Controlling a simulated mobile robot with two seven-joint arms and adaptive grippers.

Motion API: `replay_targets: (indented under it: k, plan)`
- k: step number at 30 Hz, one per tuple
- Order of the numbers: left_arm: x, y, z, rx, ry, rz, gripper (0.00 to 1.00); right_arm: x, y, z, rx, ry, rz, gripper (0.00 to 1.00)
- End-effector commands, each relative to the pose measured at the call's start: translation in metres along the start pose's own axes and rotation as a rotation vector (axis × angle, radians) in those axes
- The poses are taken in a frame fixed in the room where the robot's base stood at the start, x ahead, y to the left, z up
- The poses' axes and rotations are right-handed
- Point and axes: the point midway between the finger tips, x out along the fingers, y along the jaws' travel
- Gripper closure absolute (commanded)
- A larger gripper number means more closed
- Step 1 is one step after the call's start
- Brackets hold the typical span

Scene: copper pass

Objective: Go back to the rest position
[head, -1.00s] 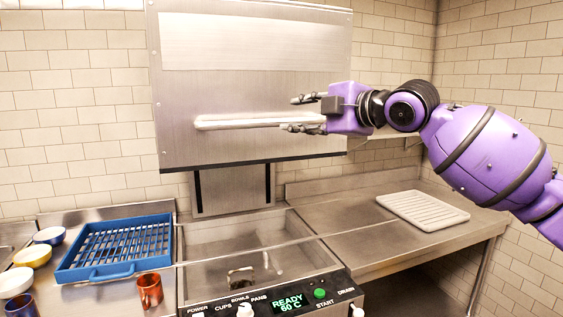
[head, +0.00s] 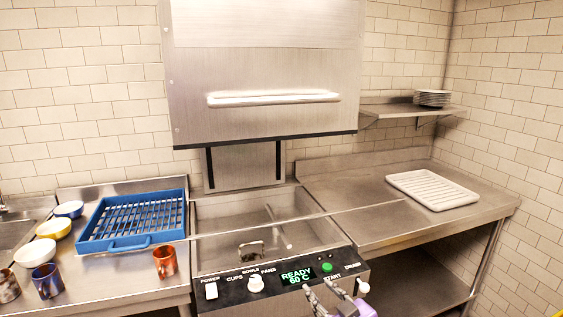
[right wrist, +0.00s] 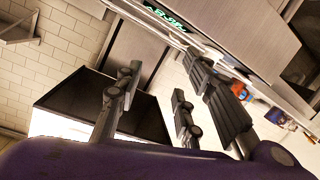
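My right gripper (head: 330,296) is low at the bottom edge of the head view, in front of the dishwasher's control panel (head: 283,277). In the right wrist view (right wrist: 160,92) its dark fingers stand apart with nothing between them. The gripper is clear of the long handle (head: 275,99) on the raised steel hood (head: 262,60). My left gripper is in neither view.
The blue rack (head: 113,244) sits on the left counter, with bowls and cups including a copper-coloured cup (head: 165,262). A white ribbed tray (head: 432,190) lies on the right counter. Plates (head: 433,98) are stacked on a wall shelf (head: 404,110). The wash basin is open.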

Motion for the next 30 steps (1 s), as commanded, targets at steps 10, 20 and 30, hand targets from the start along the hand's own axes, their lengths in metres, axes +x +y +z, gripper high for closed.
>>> replay_targets:
  k: [10, 20, 30]
  plan:
    - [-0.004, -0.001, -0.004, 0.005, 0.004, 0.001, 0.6, -0.163, -0.084, 0.201, 0.299, -0.34, 0.152, 0.65]
    - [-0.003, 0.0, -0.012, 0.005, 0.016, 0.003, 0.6, -0.307, -0.158, 0.296, 0.471, -0.616, 0.229, 0.65]
    - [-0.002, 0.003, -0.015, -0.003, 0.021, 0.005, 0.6, -0.329, -0.169, 0.306, 0.483, -0.657, 0.23, 0.65]
